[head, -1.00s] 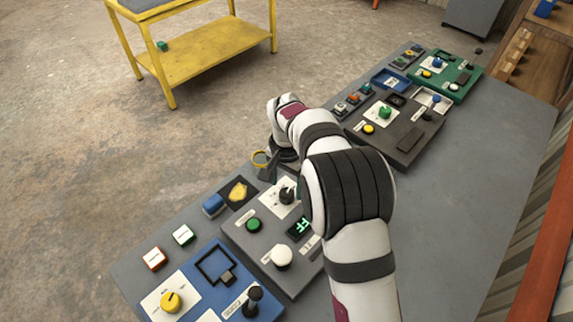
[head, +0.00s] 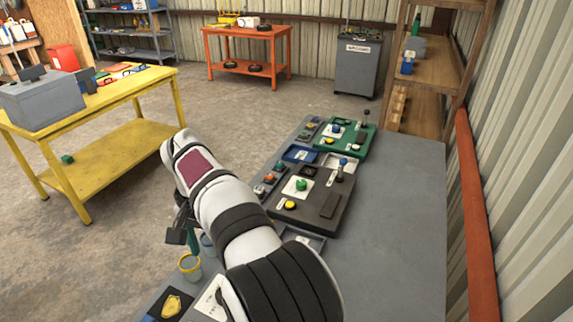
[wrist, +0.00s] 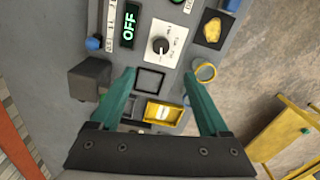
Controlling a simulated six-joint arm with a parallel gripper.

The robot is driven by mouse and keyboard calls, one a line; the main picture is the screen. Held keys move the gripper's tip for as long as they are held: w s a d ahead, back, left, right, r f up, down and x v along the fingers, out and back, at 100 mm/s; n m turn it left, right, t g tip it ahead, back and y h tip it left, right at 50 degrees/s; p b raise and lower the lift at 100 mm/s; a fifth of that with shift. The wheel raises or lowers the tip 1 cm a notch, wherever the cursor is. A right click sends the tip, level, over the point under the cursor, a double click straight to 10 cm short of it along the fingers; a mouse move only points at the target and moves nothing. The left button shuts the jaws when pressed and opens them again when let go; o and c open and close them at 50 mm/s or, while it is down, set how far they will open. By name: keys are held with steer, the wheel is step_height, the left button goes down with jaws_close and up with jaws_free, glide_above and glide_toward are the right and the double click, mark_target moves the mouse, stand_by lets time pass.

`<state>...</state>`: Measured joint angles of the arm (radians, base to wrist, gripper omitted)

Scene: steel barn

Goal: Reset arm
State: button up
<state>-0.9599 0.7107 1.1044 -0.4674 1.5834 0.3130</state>
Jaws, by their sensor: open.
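My gripper (wrist: 163,75) is open, with its two green fingers apart and nothing between the tips that I can see held. In the wrist view it hangs over a grey panel, with a black square frame (wrist: 150,81) and a yellow switch (wrist: 163,112) seen between the fingers. In the head view my gripper (head: 183,230) shows partly, near the left edge of the grey bench (head: 395,210). A dark knob (wrist: 160,46) on a white plate and a green display (wrist: 130,24) reading OFF lie beyond the fingertips.
A yellow-rimmed cup (head: 190,267) stands near my gripper at the bench edge. A yellow lump (wrist: 212,29) sits on a dark plate. A dark panel (head: 322,205) and a green panel (head: 356,143) lie farther along the bench. The bench's right side is clear.

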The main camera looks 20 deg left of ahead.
steer(key=w+d+r+m, duration=0.1)
steer(key=d+r+m, duration=0.15)
steer(key=d, duration=0.75)
steer(key=w+d+r+m, duration=0.1)
steer(key=d+r, duration=0.3)
steer(key=d, duration=0.6)
steer(key=s+d+f+m+y, duration=0.1)
steer(key=s+d+f+m, duration=0.1)
steer(key=s+d, duration=0.6)
steer(key=s+d+f+m, duration=0.2)
steer(key=s+d+f, duration=0.1)
steer(key=s+d, duration=0.6)
steer(key=shift+s+d+y, duration=0.15)
steer(key=shift+s+y, duration=0.2)
steer(key=shift+y, duration=0.05)
